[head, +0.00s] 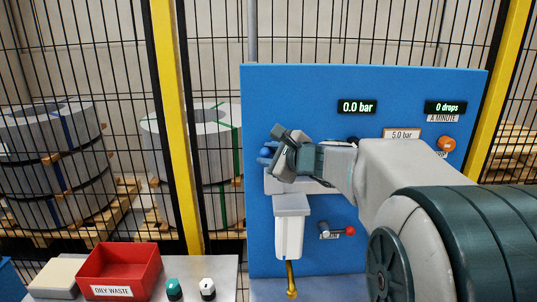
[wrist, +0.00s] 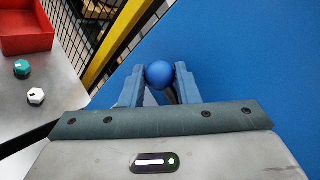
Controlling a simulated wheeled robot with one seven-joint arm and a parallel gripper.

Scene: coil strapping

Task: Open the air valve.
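The lever points right, roughly level. My gripper (head: 270,153) is up and left of it, at the panel's left part above the white bowl unit. In the wrist view a blue ball knob (wrist: 160,74) lies between the fingertips of my gripper (wrist: 160,72). Both fingers appear to touch its sides. My gripper and wrist hide part of the fitting behind them.
The blue panel (head: 380,82) carries displays reading 0.0 bar and 0 drops, and an orange knob (head: 446,144). The white bowl (head: 289,228) hangs left of the valve. A red oily-waste bin (head: 120,268) stands on the bench at left. My arm covers the panel's lower right.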

